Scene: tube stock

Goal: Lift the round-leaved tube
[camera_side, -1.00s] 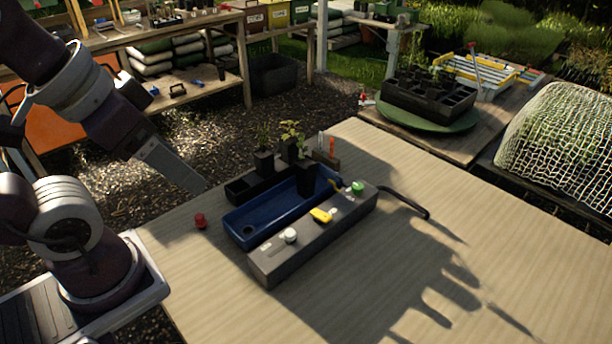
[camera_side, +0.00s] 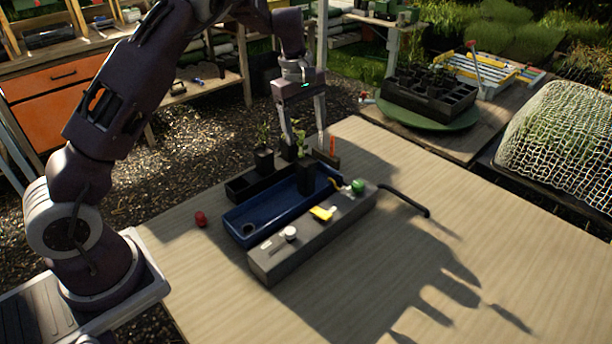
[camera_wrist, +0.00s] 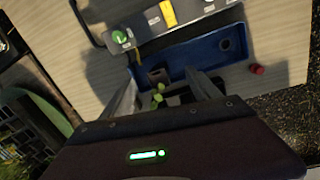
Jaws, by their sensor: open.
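The plant with rounded light-green leaves (camera_side: 301,145) shows above a black tube pot (camera_side: 304,179) at the blue trough (camera_side: 240,214). Its leaves (camera_wrist: 157,95) also show in the wrist view, near a dark pot (camera_wrist: 158,75). A second tube (camera_side: 263,159) with finer, darker leaves stands to the left at the black tray (camera_side: 240,187). Another black pot (camera_side: 289,152) is partly hidden behind the round leaves. My gripper (camera_side: 304,136) is open and points down over the tubes, with the light-green leaves between its fingers in the wrist view. I see nothing held.
A grey control box (camera_side: 310,236) with a white knob, yellow switch and green button (camera_side: 358,186) lies along the trough's near side. A black hose (camera_side: 405,202) leaves its right end. A red knob (camera_side: 201,219) sits left. The table's front right is clear.

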